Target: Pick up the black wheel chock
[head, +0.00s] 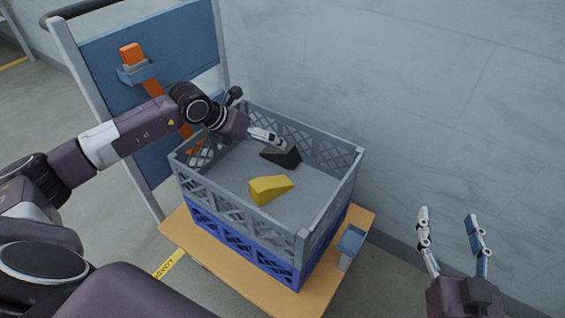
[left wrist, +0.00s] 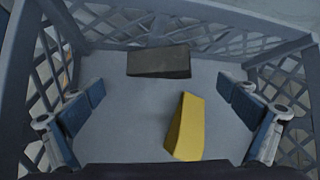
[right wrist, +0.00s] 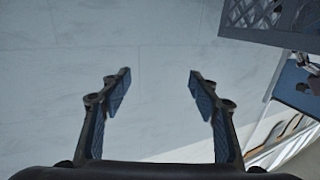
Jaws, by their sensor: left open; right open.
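The black wheel chock (head: 283,155) lies on the floor of the grey crate, toward its back wall. In the left wrist view the chock (left wrist: 158,62) lies beyond the fingertips, between their lines and clear of them. My left gripper (head: 268,138) is over the crate, close to the chock in the head view; its fingers (left wrist: 160,92) are spread and empty. My right gripper (head: 448,214) is open and empty, off to the right of the cart, facing the wall in the right wrist view (right wrist: 160,78).
A yellow wedge (head: 270,189) lies in the same grey crate (head: 235,206), in front of the black chock. The grey crate sits on a blue crate (head: 240,245) on a wooden cart deck (head: 205,240). The lattice crate walls rise around the left gripper. A blue holder (head: 350,241) is at the deck's right edge.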

